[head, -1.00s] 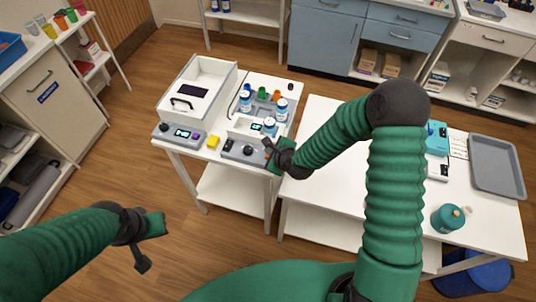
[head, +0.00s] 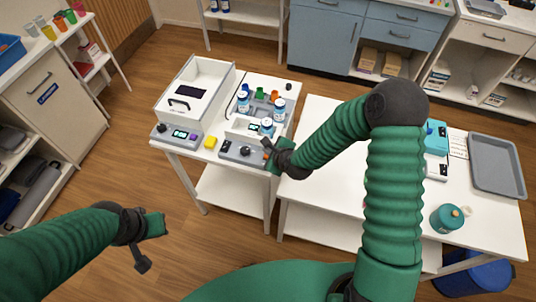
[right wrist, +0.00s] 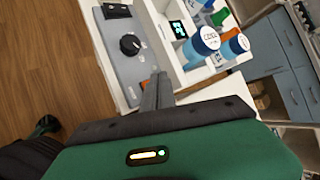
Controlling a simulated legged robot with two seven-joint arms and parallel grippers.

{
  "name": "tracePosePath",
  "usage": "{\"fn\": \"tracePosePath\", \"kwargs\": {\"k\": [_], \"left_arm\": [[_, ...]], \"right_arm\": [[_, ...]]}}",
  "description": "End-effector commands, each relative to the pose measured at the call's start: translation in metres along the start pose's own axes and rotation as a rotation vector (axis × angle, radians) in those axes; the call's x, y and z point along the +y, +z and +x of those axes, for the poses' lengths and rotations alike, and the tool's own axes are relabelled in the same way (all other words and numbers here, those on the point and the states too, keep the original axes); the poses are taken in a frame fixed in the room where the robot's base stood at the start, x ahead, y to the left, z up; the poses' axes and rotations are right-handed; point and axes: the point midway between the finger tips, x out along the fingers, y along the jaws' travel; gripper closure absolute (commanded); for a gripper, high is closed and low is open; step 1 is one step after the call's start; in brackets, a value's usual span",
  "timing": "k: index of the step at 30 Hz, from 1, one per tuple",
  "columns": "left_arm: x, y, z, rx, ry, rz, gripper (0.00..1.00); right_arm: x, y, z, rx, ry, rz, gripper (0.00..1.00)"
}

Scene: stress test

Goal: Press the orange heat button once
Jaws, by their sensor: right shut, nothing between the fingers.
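The device with the grey control panel (head: 238,151) stands at the front right of the left white table, with a black knob (head: 245,152) and a lit display. A small orange spot, seemingly the orange heat button (head: 265,156), shows at the panel's right end, partly covered by my right gripper (head: 269,149). My left gripper (head: 150,242) is open and empty over the floor.
Several blue-labelled bottles (head: 243,102) stand on the device behind the panel.

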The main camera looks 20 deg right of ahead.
Motion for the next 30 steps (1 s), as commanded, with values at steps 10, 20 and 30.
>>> {"fn": "tracePosePath", "kwargs": {"k": [10,20,30], "left_arm": [[-0.0001,0.0003,0.0015,0.0,0.0,0.0,1.0],[-0.0001,0.0012,0.005,0.0,0.0,0.0,1.0],[0.0,0.0017,0.007,0.0,0.0,0.0,1.0]], "right_arm": [[0.0017,0.0002,0.0011,0.0,0.0,-0.001,1.0],[0.0058,-0.0012,0.0041,0.0,0.0,-0.001,1.0],[0.0071,-0.0024,0.0057,0.0,0.0,0.0,1.0]]}}
